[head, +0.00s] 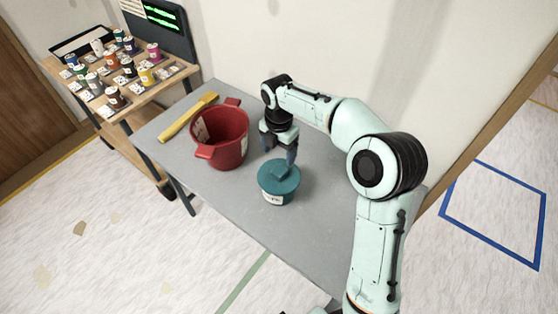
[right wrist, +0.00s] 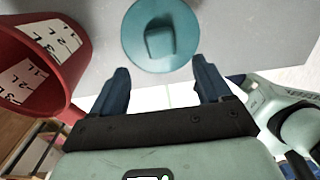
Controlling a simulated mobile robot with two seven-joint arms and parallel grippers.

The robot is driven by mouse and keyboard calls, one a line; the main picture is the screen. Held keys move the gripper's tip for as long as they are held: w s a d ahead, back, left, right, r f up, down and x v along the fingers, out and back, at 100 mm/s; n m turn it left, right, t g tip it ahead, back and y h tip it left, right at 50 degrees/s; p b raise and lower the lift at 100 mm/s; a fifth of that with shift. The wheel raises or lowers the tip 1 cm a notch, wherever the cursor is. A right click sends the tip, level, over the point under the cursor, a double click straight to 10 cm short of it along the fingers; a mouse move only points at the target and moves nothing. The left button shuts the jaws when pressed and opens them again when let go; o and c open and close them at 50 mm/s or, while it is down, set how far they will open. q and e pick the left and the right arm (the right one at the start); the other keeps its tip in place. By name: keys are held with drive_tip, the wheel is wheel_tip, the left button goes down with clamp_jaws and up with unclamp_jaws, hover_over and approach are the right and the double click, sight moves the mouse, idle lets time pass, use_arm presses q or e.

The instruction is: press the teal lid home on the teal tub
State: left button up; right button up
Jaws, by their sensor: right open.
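The teal tub (head: 276,196) stands upright on the grey table, with a label on its front. The round teal lid (head: 279,175) lies on top of it; whether it is fully seated I cannot tell. The lid has a raised handle in its middle. In the right wrist view the lid (right wrist: 185,47) is ahead of the fingers and hides the tub. My right gripper (head: 280,150) is open and empty, pointing down just behind and above the lid; it also shows in the right wrist view (right wrist: 163,85). My left gripper is not in view.
A red bucket (head: 221,137) stands on the grey table (head: 232,198) left of the tub, close to my right gripper. A yellow bar-shaped tool (head: 188,117) lies behind it. A wooden shelf (head: 150,92) with several small cans is at the back left. The table's front is clear.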

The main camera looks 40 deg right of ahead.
wheel_tip(320, 180, up, 4)
drive_tip(key=shift+r, duration=0.15)
idle(0.6)
